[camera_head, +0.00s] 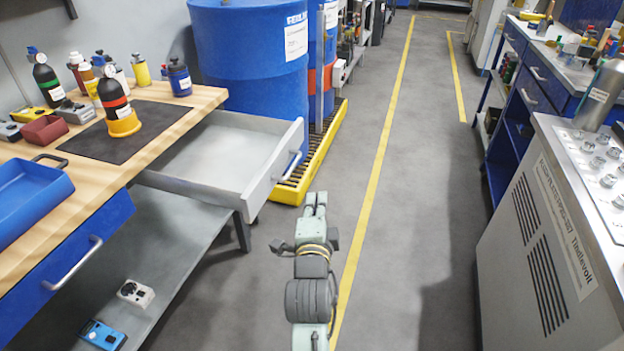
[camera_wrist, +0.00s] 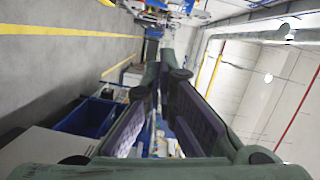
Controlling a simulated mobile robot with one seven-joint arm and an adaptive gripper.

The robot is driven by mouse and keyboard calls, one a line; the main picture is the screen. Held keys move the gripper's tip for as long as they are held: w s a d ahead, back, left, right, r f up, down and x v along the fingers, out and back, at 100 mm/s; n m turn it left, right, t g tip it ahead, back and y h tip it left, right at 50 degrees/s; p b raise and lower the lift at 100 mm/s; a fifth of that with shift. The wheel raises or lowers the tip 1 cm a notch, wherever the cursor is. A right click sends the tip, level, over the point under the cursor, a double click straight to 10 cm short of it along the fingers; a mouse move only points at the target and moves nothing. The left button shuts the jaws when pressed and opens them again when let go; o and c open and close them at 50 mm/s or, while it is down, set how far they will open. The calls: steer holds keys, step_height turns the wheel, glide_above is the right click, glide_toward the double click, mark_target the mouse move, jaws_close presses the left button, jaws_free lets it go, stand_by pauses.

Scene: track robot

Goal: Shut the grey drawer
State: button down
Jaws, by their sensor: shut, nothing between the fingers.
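The grey drawer (camera_head: 262,167) is pulled out from under the wooden workbench at the left in the head view. It looks empty, and its front with a pale bar handle (camera_head: 290,166) faces right. My gripper (camera_head: 315,197) is shut and empty, to the right of the drawer front and nearer to me, apart from it over the aisle floor. In the wrist view the gripper's fingers (camera_wrist: 160,75) come together at the tips. The drawer cannot be made out in the wrist view.
A blue barrel (camera_head: 245,50) stands on a yellow-edged pallet (camera_head: 318,150) just behind the drawer. A blue drawer (camera_head: 75,250) with a handle is at the near left. A grey cabinet (camera_head: 545,240) stands at the right. The aisle floor (camera_head: 400,200) between is clear.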

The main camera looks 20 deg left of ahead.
steer(key=w+a+f+p, duration=0.1)
steer(key=w+a+p, duration=0.2)
steer(key=w+a, duration=0.3)
steer(key=shift+d+x, duration=0.3)
steer(key=shift+x, duration=1.05)
steer(key=shift+w+a, duration=0.1)
steer(key=shift+a, duration=0.05)
